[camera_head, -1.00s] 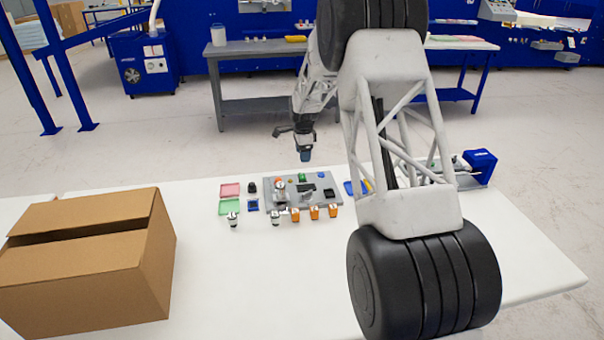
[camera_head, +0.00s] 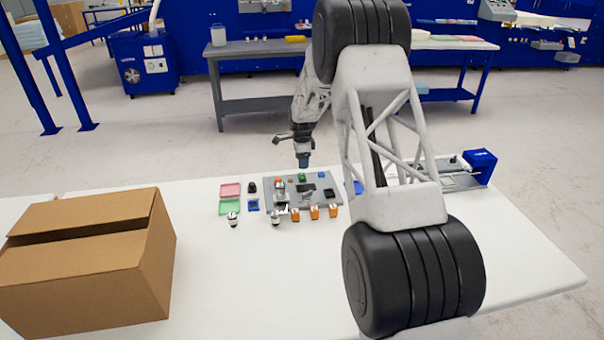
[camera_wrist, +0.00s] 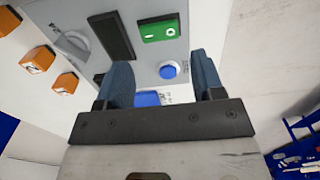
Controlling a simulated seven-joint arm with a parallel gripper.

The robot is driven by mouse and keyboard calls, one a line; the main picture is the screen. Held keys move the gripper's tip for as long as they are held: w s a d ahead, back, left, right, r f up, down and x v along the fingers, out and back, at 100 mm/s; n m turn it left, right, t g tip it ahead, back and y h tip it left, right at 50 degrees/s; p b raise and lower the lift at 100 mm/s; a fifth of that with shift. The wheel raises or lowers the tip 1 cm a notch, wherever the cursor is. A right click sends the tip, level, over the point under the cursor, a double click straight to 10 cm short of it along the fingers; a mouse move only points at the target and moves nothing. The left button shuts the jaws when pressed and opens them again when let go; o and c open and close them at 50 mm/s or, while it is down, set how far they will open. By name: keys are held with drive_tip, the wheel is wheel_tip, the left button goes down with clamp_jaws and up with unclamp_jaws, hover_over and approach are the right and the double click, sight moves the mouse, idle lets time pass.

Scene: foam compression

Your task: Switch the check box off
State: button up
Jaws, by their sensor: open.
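The check box (camera_head: 268,200) is a grey panel lying on the white table. In the wrist view its grey face (camera_wrist: 143,72) carries a green rocker switch (camera_wrist: 160,29) marked with a line and a circle. A round blue button (camera_wrist: 169,70) sits below the switch, and a black rectangular part (camera_wrist: 111,36) is to its left. My gripper (camera_head: 304,163) is above the panel's far side, pointing down. In the wrist view its two blue fingers (camera_wrist: 162,68) are apart with nothing held. The green switch appears beyond the fingertips; contact is not visible.
Several orange blocks (camera_head: 315,212) stand along the panel's near edge. A cardboard box (camera_head: 90,265) is at the left, and a blue-ended device (camera_head: 480,164) at the right. The front middle of the table is clear.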

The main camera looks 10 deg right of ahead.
sight(302, 175)
drive_tip(key=shift+f, duration=3.15)
